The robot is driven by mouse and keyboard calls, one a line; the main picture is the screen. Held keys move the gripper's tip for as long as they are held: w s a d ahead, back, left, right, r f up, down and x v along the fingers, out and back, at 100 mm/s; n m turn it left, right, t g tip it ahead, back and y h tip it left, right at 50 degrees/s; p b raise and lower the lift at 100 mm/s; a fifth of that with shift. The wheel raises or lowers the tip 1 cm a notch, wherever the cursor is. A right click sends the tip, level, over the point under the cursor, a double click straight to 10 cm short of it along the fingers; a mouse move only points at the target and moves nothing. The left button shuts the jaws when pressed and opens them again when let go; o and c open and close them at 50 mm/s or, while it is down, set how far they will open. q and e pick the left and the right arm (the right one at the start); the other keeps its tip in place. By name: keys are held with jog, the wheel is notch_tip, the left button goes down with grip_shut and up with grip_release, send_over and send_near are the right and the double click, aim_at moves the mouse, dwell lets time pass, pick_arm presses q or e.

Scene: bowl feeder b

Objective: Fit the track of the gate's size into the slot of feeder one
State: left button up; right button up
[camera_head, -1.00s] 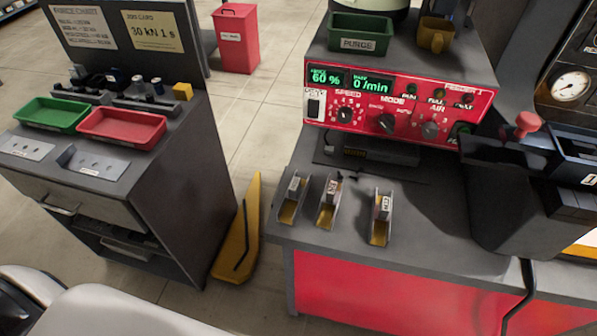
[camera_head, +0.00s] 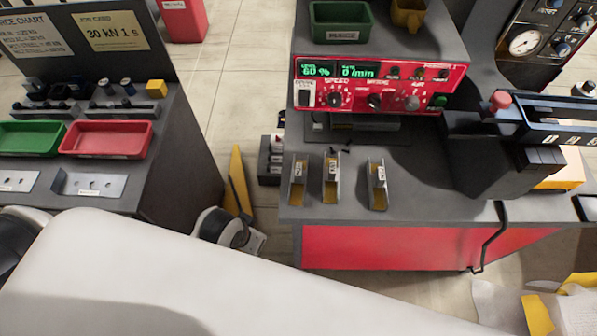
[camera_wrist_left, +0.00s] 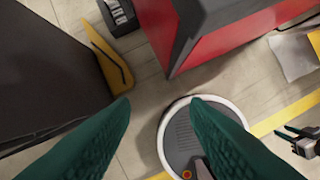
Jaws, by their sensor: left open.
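Three short tracks, grey channels with yellowish floors and small labels, lie side by side on the bench: a left track (camera_head: 298,181), a middle track (camera_head: 331,180) and a right track (camera_head: 376,186). Their labels are too small to read surely. Feeder one's red panel (camera_head: 381,86) stands behind them, showing 60 % and 0/min. A dark recess with a flat dark part (camera_head: 365,123) lies below the panel; I cannot make out the slot or the gate's size. My left gripper (camera_wrist_left: 162,100) is open and empty above the floor, away from the tracks. My right gripper is not seen.
A dark cabinet (camera_head: 185,150) with a green tray (camera_head: 30,152) and a red tray (camera_head: 104,153) stands left. A yellow wedge (camera_head: 238,180) and a dark rack (camera_head: 268,160) stand in the gap beside the bench (camera_head: 420,212). A black bin (camera_head: 495,165) occupies the bench's right.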

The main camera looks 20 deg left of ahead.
pick_arm(q)
notch_tip(320, 180, up, 8)
jog(key=w+d+p, duration=0.1)
jog(key=w+d, duration=0.1)
notch_tip(320, 180, up, 9)
jog(key=n+g, duration=0.3)
jog(key=n, duration=0.1)
send_over(298, 171)
notch_tip(298, 171, down, 6)
jog(key=shift+a+f+p, duration=0.15)
jog(key=shift+f+p, duration=0.05)
jog(key=shift+p, duration=0.6)
jog(key=f, duration=0.2)
jog(key=f+p, duration=0.1)
jog(key=f, duration=0.1)
jog(key=shift+s+d+f, duration=0.1)
jog(key=shift+d+f, duration=0.05)
jog(key=shift+d, duration=0.05)
jog(key=shift+f, duration=0.45)
grip_shut()
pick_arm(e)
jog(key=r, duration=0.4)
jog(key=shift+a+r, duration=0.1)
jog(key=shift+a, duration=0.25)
